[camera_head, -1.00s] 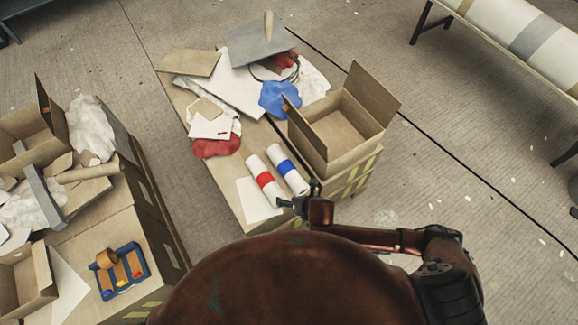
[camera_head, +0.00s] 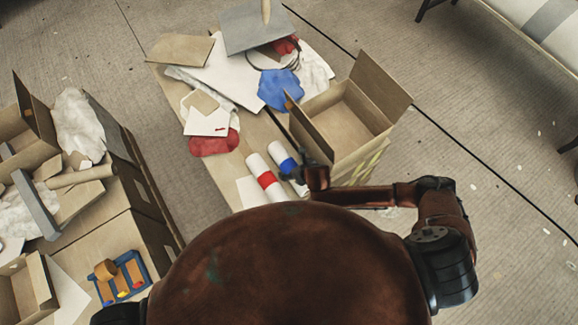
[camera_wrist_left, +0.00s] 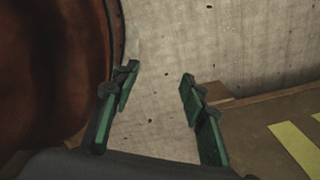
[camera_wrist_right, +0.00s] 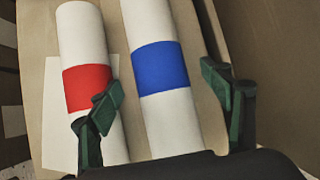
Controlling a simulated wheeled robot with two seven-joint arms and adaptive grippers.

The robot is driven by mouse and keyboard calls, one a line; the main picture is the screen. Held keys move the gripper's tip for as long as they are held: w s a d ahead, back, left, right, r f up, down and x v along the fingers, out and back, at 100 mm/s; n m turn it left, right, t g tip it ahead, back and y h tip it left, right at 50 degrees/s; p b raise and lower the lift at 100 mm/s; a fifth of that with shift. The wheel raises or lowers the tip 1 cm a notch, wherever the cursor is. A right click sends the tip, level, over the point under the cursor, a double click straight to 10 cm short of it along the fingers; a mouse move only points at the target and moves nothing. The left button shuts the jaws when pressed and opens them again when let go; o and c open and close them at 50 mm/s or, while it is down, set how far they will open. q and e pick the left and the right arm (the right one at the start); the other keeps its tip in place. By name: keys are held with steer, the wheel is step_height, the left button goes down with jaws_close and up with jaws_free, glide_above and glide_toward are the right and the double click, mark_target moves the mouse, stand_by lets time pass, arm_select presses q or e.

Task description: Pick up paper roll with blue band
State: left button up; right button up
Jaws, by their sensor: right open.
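The paper roll with the blue band (camera_head: 288,166) lies on the table beside the paper roll with the red band (camera_head: 264,177). In the right wrist view the blue-banded roll (camera_wrist_right: 160,68) lies between the open fingers of my right gripper (camera_wrist_right: 172,110); the left finger overlaps the red-banded roll (camera_wrist_right: 88,88). In the head view my right gripper (camera_head: 298,176) is at the near end of the blue-banded roll and hides part of it. My left gripper (camera_wrist_left: 160,85) is open and empty in the left wrist view, with floor behind it.
An open cardboard box (camera_head: 345,125) stands close to the right of the rolls. A second table at left holds boxes and a blue tray (camera_head: 123,278).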

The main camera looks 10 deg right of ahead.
mark_target(290, 167)
steer(key=b+x, duration=0.1)
steer(key=x, duration=0.3)
steer(key=shift+s+f, duration=0.1)
steer(key=shift+s, duration=0.05)
steer(key=shift+f, duration=0.2)
steer(key=shift+a, duration=0.1)
steer(key=c, duration=1.6)
arm_select(q)
steer(key=shift+w+f, duration=0.45)
steer(key=shift+f, duration=0.35)
arm_select(e)
steer(key=shift+w+r, duration=0.1)
steer(key=shift+w, duration=0.15)
steer(key=shift+c, duration=0.4)
